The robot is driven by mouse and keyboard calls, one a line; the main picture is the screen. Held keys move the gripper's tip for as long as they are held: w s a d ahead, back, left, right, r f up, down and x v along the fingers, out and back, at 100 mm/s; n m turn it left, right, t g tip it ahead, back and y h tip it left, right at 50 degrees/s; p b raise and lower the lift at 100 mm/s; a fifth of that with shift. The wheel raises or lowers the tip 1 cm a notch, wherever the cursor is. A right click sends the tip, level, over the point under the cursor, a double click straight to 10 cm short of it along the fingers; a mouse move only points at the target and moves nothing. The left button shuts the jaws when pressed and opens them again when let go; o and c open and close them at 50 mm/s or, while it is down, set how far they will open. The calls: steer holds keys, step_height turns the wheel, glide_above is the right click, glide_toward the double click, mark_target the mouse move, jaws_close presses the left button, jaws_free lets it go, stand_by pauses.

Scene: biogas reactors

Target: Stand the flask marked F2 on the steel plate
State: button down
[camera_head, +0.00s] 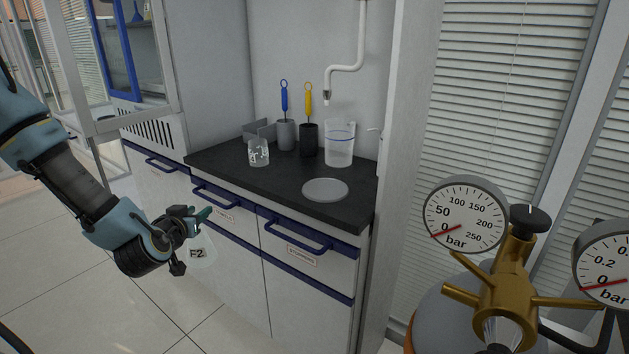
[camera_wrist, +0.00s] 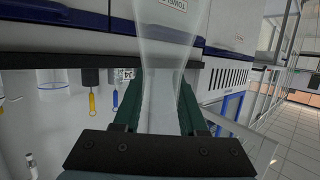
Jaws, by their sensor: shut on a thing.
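The clear glass flask marked F2 (camera_head: 199,254) hangs in my gripper (camera_head: 197,222), in front of the cabinet and below the worktop's level. Its F2 label faces the head camera and reads upright. In the wrist view the flask (camera_wrist: 165,45) is see-through, and its narrow neck lies between the green fingers of my gripper (camera_wrist: 158,100). The steel plate (camera_head: 325,189) is a flat grey disc on the dark worktop near its front right. It is bare, and the flask is apart from it, to the left and lower.
The worktop (camera_head: 240,168) also holds a small marked beaker (camera_head: 259,153), a larger jug (camera_head: 339,145) and two brushes in holders (camera_head: 286,133). A white pipe (camera_head: 346,68) hangs above. Blue drawer handles (camera_head: 295,236) stick out in front. A gas cylinder with gauges (camera_head: 466,213) stands at right.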

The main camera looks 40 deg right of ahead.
steer(key=s+d+r+m+g+h+p, duration=0.2)
steer(key=s+d+r+m+g+h, duration=0.15)
steer(key=s+d+r, duration=0.55)
steer(key=s+d+r+m+g+h+p, duration=0.2)
steer(key=s+d+r+m+g, duration=0.4)
steer(key=r, duration=0.5)
steer(key=w+d+n+b, duration=0.1)
steer(key=w+d+b, duration=0.2)
steer(key=d+b, duration=1.45)
step_height(320, 180, down, 7)
steer(key=shift+w+d+t+p, duration=0.25)
steer(key=shift+d+t+p, duration=0.1)
steer(key=shift+t, duration=0.1)
steer(key=shift+y, duration=0.25)
